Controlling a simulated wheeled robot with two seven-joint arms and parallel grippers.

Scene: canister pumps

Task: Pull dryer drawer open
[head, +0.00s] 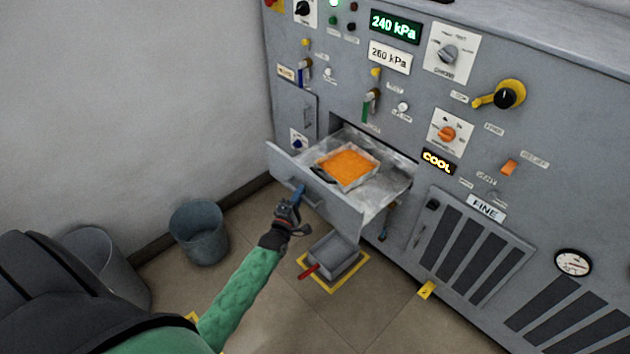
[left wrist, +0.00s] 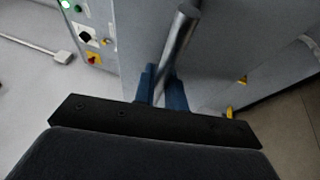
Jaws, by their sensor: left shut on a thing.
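The dryer drawer (head: 388,205) is a grey metal drawer that stands pulled out from the machine front in the head view. Inside it sits a metal tray (head: 372,159) filled with orange material (head: 346,165). My left gripper (head: 298,192) is at the drawer's front panel, its blue fingers shut on the drawer's bar handle. The handle (left wrist: 178,50) also shows in the left wrist view, running between the blue fingers (left wrist: 162,88). Part of the handle is hidden behind the fingers. My right gripper is not in view.
A grey bin with a red handle (head: 335,255) stands on the yellow-marked floor below the drawer. A grey bucket (head: 198,232) stands on the floor at the left by the wall. The machine panel (head: 420,100) carries knobs, levers and displays reading 240 kPa, 260 kPa and COOL.

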